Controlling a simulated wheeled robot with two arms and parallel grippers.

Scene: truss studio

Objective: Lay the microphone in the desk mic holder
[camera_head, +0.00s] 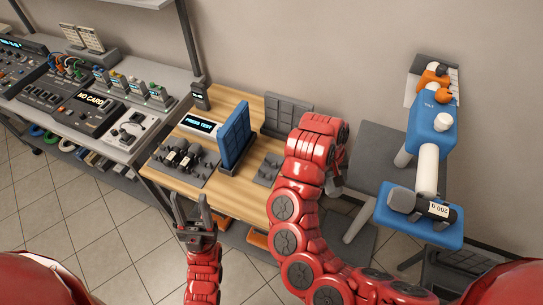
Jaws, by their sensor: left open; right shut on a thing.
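My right gripper (335,186) hangs from the curled red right arm, near the right end of the wooden desk (228,192). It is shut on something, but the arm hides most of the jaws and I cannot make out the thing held. I cannot clearly pick out the microphone. My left gripper (190,205) is open and empty, fingers upward, in front of the desk's front edge.
On the desk are a tray with dark parts (185,160), a lit display (200,124), a blue upright panel (235,136) and a dark panel (287,115). A mixer bench (100,130) stands left. A blue stand (418,238) with a 200 g weight (440,212) stands right.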

